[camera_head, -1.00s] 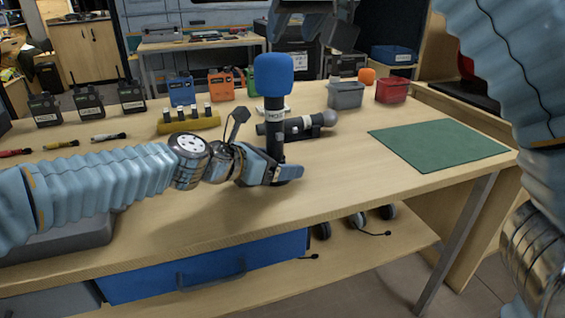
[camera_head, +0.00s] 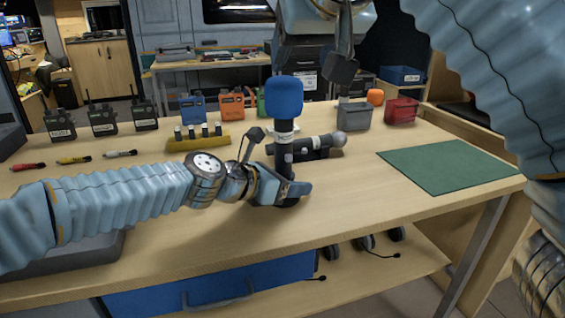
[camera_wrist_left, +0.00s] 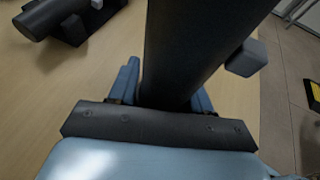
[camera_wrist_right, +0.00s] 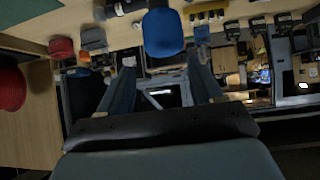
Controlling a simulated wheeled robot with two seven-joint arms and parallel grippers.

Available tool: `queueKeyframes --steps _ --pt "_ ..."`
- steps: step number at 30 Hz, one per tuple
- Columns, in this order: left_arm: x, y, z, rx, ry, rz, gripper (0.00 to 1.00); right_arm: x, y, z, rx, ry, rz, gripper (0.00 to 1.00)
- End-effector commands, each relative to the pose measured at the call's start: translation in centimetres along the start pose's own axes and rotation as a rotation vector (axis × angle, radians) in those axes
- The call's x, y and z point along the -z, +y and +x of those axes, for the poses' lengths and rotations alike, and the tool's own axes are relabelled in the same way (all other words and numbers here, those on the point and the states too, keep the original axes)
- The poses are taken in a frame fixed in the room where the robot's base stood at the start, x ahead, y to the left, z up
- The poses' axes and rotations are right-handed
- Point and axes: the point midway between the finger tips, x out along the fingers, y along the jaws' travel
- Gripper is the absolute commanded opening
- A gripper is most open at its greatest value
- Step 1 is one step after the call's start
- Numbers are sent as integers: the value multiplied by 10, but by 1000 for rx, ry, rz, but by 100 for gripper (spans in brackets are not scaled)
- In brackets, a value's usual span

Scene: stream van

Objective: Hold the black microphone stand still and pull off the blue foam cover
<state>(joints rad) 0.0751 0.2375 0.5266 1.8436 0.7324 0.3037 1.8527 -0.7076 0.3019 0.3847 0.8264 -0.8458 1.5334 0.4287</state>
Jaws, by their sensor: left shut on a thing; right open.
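The black microphone stand (camera_head: 284,155) stands upright near the front of the table, with the blue foam cover (camera_head: 284,97) on its top. My left gripper (camera_head: 290,190) is shut on the stand's lower part; the left wrist view shows the dark shaft (camera_wrist_left: 195,50) between its fingers. My right gripper (camera_wrist_right: 165,88) is open and empty. In the right wrist view the blue foam cover (camera_wrist_right: 163,32) lies ahead of the fingers, apart from them. In the head view my right wrist is above and behind the cover; its fingertips are hard to make out.
A second microphone (camera_head: 310,146) lies on a holder just behind the stand. The green mat (camera_head: 445,165) at right is bare.

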Motion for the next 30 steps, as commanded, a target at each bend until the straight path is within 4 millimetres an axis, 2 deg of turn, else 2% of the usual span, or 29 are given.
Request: queueKeyframes --steps 1,6,12,18,23,30 --pt "6 0 2 5 10 -3 15 -6 -4 9 -47 -9 9 73" --pt "7 0 2 6 12 -3 15 -30 -18 41 -344 57 109 98" --pt "8 0 2 6 14 -4 15 -47 -44 54 -597 364 195 98" --pt "9 0 2 6 14 -5 15 -53 -67 52 -630 609 226 98" --pt "9 0 2 6 15 -5 15 -48 -63 59 -629 653 236 98" --pt "10 0 3 6 15 -5 15 -25 -34 88 -631 649 237 98"
